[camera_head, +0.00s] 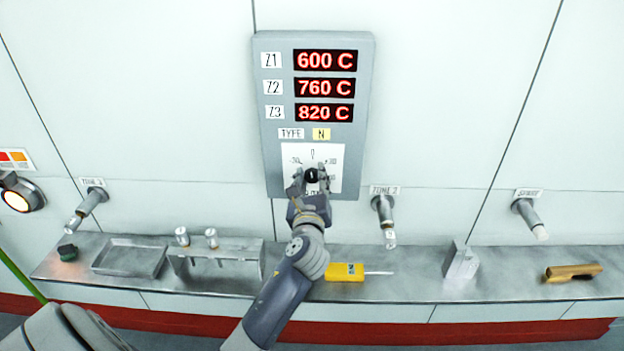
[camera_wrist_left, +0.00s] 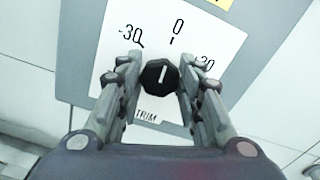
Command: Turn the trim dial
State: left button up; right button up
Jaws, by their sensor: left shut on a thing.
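The black trim dial (camera_head: 311,175) sits on a white scale plate low on the grey panel (camera_head: 271,140). In the left wrist view the dial (camera_wrist_left: 158,77) is a dark faceted knob with a white pointer line, which points roughly to the 0 mark. The scale reads -30 at left and +30 at right, with a TRIM label below. My left gripper (camera_head: 312,180) reaches up from below, its fingers on either side of the dial and shut on it. In the wrist view its fingers (camera_wrist_left: 160,66) partly cover the scale. My right gripper is out of view.
Red displays (camera_head: 325,87) read 600, 760 and 820 C. Below is a metal shelf (camera_head: 415,285) with a tray (camera_head: 130,258), a rack (camera_head: 215,262), a yellow meter (camera_head: 344,272), a grey block (camera_head: 460,262) and a wooden-handled brush (camera_head: 573,273). Metal probes (camera_head: 384,210) stick out of the wall.

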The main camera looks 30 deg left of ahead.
pick_arm(q)
jog(key=shift+n, duration=1.2)
jog(key=n, duration=0.2)
jog(key=shift+f+n+b, duration=0.1)
jog(key=shift+n+b, duration=0.2)
jog(key=shift+n, duration=0.1)
jog(key=n+b, duration=0.1)
jog(key=n, duration=0.4)
jog(key=shift+n, duration=0.4)
jog(key=o, duration=1.1)
jog(key=shift+c, duration=0.2)
jog(key=v, duration=1.2)
